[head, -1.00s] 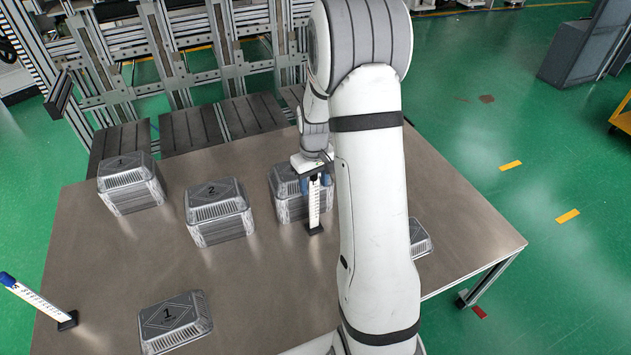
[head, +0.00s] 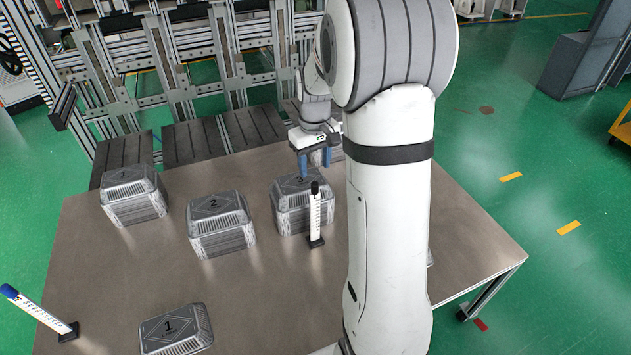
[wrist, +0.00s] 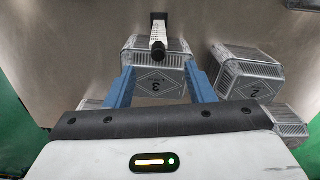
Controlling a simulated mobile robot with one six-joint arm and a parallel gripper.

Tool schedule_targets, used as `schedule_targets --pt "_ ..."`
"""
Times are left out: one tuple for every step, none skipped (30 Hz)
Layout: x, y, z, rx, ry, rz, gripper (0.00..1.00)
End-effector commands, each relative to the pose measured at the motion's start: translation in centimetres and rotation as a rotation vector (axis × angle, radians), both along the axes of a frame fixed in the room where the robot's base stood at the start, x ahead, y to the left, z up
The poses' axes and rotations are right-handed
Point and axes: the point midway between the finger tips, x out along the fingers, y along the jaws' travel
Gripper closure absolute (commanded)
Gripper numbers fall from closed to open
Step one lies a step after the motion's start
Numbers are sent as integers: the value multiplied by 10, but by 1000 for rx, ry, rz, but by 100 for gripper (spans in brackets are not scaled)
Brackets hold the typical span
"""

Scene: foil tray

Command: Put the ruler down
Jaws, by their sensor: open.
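A white ruler (head: 315,212) with a black top and a black foot stands upright on the table, in front of the stack of foil trays marked 3 (head: 290,205). In the wrist view the ruler (wrist: 158,36) stands beyond my fingertips, seen from above. My gripper (head: 315,168) is open and empty. It is above and behind the ruler, over the stack marked 3, and apart from the ruler. In the wrist view its two blue fingers (wrist: 160,88) are spread, with the stack marked 3 (wrist: 155,82) showing between them.
A second ruler with a blue top (head: 40,312) stands at the left front. Stacks marked 1 (head: 135,200) and 2 (head: 220,228) stand to the left. A tray with lid marked 1 (head: 175,330) lies at the front.

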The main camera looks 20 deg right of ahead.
Motion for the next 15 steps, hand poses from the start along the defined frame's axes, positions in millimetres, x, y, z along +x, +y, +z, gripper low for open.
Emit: schedule_targets --pt "-5 5 7 -2 -8 -1 51" --pt "-10 8 12 -2 -13 -5 51" --pt "-18 14 19 -4 -22 -10 51" --pt "-25 20 25 -5 -29 -14 51" --pt "-34 26 31 -5 -38 -20 51" --pt "-47 34 39 -7 -50 -29 51" --pt "-57 41 45 -7 -60 -35 51" --pt "-68 47 50 -8 -70 -43 51" --pt "-84 55 56 -7 -83 -53 51" --pt "-95 61 60 -7 -92 -59 51" --pt "-107 66 64 -6 -102 -68 51" --pt "-122 73 67 -4 -114 -78 51" --pt "-133 78 69 -3 -124 -84 51" --pt "-144 82 71 -2 -133 -93 51" --pt "-158 87 72 1 -143 -101 51"
